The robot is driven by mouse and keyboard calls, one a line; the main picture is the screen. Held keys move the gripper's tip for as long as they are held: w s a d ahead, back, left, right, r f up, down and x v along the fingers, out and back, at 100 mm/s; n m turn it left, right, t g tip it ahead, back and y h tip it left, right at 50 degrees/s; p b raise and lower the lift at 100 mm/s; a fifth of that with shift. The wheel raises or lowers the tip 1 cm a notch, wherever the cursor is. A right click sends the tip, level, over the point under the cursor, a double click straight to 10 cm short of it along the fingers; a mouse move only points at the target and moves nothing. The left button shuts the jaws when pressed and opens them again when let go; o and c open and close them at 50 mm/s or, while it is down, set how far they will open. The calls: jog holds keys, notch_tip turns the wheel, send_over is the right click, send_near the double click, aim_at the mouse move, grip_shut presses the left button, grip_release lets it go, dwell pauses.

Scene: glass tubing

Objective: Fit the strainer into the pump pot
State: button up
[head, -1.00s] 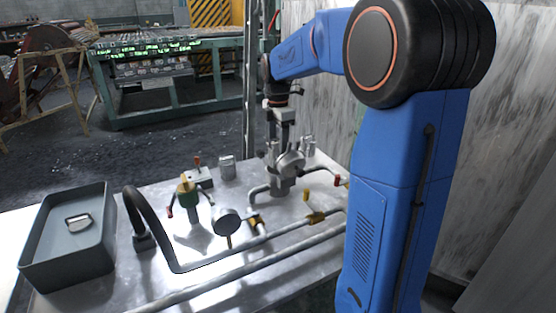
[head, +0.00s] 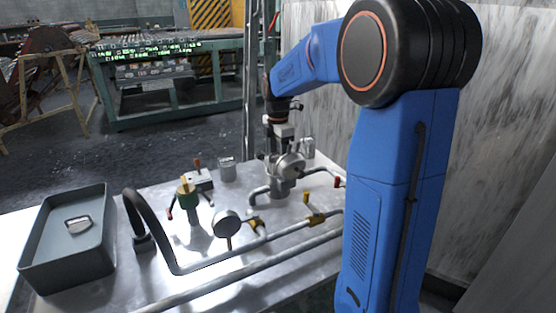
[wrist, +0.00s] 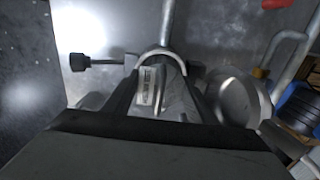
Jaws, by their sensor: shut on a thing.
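The pump pot (head: 283,187) is a grey metal body among the pipes at the back of the metal bench, with a round disc on its front. My gripper (head: 279,152) points down right above the pot, its fingertips close to or within its mouth. In the wrist view my gripper (wrist: 163,98) is shut on a shiny metal piece, seemingly the strainer (wrist: 150,86), between two dark fingers. A curved metal rim (wrist: 160,53) shows just beyond it. How deep the strainer sits is hidden by the fingers in the head view.
A grey bin (head: 40,240) with a small metal piece (head: 78,224) stands at the left. Small metal canisters (head: 227,170) stand behind. A marble-like wall rises at the right.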

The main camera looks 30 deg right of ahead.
jog(key=shift+f, duration=0.25)
jog(key=o, duration=1.1)
notch_tip(320, 180, up, 13)
jog(key=shift+s+r, duration=0.1)
jog(key=shift+r, duration=0.05)
jog(key=s+a+m, duration=0.1)
jog(key=s, duration=0.1)
jog(key=s+a+m, duration=0.1)
jog(key=s+m, duration=0.1)
jog(key=s, duration=0.1)
jog(key=s+a+m+t, duration=0.1)
jog(key=s, duration=0.2)
jog(key=shift+s+a, duration=0.25)
jog(key=shift+a, duration=0.05)
jog(key=s+a+f+m+t, duration=0.2)
jog(key=s+f+m, duration=0.4)
jog(key=s, duration=0.6)
jog(key=s+a+f+m+t, duration=0.1)
jog(key=s+a+f+m, duration=0.3)
jog(key=s, duration=0.7)
jog(key=shift+s+f+m+t, duration=0.4)
jog(key=shift+f+m, duration=0.7)
jog(key=shift+m, duration=0.9)
